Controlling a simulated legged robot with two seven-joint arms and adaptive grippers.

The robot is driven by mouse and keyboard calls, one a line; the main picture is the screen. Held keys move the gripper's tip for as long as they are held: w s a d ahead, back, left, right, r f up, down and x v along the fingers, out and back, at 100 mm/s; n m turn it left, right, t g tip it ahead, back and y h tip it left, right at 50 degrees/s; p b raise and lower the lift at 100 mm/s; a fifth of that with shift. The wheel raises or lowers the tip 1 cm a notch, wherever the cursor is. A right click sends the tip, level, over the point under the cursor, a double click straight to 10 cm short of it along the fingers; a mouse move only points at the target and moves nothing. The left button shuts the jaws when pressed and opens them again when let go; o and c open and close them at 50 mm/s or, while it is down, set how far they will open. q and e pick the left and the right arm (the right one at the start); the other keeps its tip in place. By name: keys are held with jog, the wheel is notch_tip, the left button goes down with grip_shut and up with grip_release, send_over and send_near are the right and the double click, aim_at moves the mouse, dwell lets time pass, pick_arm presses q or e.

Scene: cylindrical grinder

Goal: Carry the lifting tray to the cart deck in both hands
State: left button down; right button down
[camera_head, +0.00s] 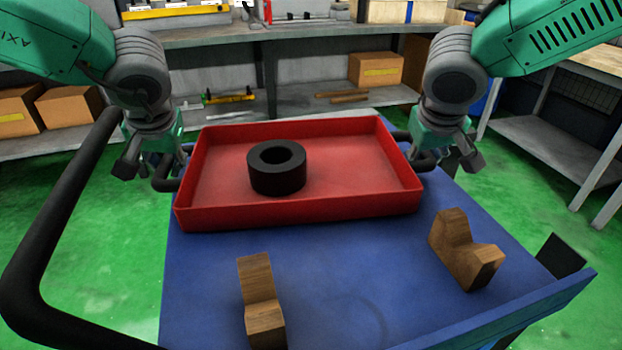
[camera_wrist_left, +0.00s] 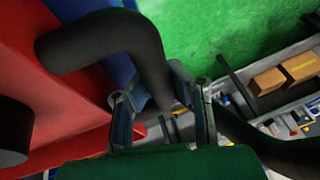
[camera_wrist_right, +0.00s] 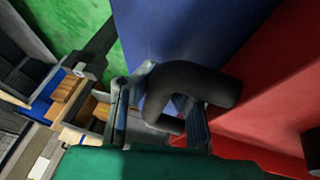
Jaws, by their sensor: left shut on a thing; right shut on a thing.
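The red lifting tray (camera_head: 330,208) is over the far part of the blue cart deck (camera_head: 320,285); I cannot tell whether it touches the deck. A black ring-shaped part (camera_head: 277,178) sits inside it, left of the middle. My left gripper (camera_head: 158,168) is at the tray's left end. In the left wrist view its fingers (camera_wrist_left: 160,112) are shut on the black tray handle (camera_wrist_left: 110,45). My right gripper (camera_head: 440,150) is at the right end. In the right wrist view its fingers (camera_wrist_right: 160,115) are shut on the other black handle (camera_wrist_right: 195,80).
Two wooden V-shaped blocks stand on the near deck, one at left (camera_head: 262,300) and one at right (camera_head: 465,250). The cart's black push handle (camera_head: 40,240) curves along the left. A shelf bench (camera_head: 300,35) stands behind, and another table (camera_head: 570,160) is at right.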

pick_arm(q)
jog(key=shift+d+f, duration=0.1)
jog(key=shift+d, duration=0.2)
pick_arm(e)
jog(key=shift+a+f, duration=0.1)
jog(key=shift+a, duration=0.2)
pick_arm(q)
jog(key=c, duration=1.6)
grip_release()
pick_arm(e)
jog(key=c, duration=1.6)
grip_release()
jog(key=shift+c, duration=0.2)
pick_arm(q)
jog(key=shift+o, duration=0.2)
jog(key=shift+s, duration=0.1)
pick_arm(e)
jog(key=shift+s+d, duration=0.1)
pick_arm(q)
jog(key=shift+a, duration=0.15)
pick_arm(e)
jog(key=shift+d, duration=0.15)
pick_arm(q)
jog(key=v, duration=1.2)
pick_arm(e)
jog(key=v, duration=1.2)
jog(key=shift+f, duration=0.1)
